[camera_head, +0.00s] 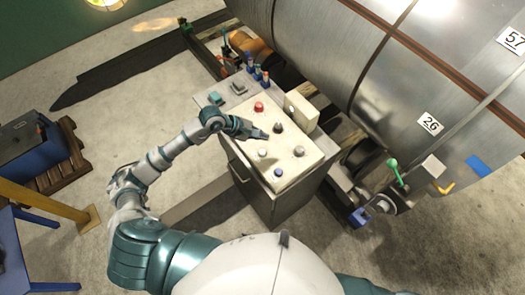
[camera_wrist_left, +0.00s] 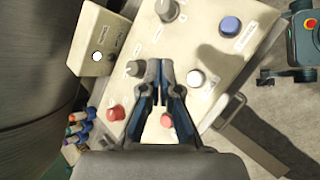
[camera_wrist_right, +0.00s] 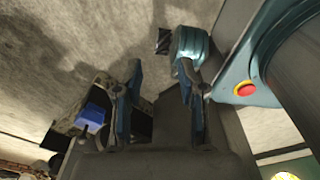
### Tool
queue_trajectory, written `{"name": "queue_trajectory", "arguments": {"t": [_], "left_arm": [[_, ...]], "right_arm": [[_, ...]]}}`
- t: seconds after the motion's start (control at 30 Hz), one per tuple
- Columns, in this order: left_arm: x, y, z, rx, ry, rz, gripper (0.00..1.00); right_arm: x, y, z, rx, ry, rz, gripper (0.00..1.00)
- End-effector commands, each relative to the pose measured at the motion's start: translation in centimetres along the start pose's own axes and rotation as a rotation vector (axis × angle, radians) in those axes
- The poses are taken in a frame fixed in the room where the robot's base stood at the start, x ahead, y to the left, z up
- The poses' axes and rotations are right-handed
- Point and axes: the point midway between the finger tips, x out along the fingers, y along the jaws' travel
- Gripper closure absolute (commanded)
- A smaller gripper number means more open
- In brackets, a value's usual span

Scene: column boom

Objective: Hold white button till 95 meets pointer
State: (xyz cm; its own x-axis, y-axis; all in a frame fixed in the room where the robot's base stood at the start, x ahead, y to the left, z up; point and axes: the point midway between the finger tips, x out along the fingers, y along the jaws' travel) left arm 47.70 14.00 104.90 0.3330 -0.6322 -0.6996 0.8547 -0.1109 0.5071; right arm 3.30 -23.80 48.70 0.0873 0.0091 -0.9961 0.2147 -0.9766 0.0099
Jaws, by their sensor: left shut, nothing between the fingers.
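The white button (camera_head: 263,153) sits on the sloped control panel (camera_head: 308,163); it also shows in the left wrist view (camera_wrist_left: 196,78). My left gripper (camera_head: 264,136) is shut and empty over the panel. In the left wrist view its fingertips (camera_wrist_left: 160,64) are beside the white button, between it and a dark knob (camera_wrist_left: 133,68); contact cannot be told. The big metal drum (camera_head: 350,70) carries number plates 57 (camera_head: 513,40) and 26 (camera_head: 430,124); no 95 shows. A yellow bent piece (camera_head: 443,188), possibly the pointer, is by the drum's lower edge. My right gripper (camera_wrist_right: 159,68) is open and empty.
The panel also has a red button (camera_head: 258,106), a blue button (camera_head: 278,173) and dark knobs. A cream box (camera_head: 301,110) stands on its drum side. A green-knobbed lever (camera_head: 393,165) is at right. A blue crate (camera_head: 32,145) lies far left. Floor left of the panel is clear.

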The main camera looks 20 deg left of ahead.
Motion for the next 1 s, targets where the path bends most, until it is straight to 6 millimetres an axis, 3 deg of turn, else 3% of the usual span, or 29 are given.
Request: {"name": "queue_trajectory", "arguments": {"t": [0.3,0.57,0.7,1.0], "left_arm": [[1.3,-1.3,-1.6,-0.006,-0.005,0.001,1.0],[4.1,-3.2,-3.3,-0.008,-0.005,-0.001,1.0],[5.5,-4.2,-4.3,-0.004,-0.003,0.001,1.0],[6.0,-4.5,-4.6,-0.004,-0.003,0.002,1.0]], "right_arm": [[0.9,1.6,0.4,-0.001,-0.004,0.019,0.6],[2.4,0.7,0.5,0.002,-0.003,0.009,0.6],[4.3,-0.5,0.5,0.005,-0.002,-0.005,0.6],[5.0,0.1,0.7,0.0,-0.004,0.002,0.6]]}}
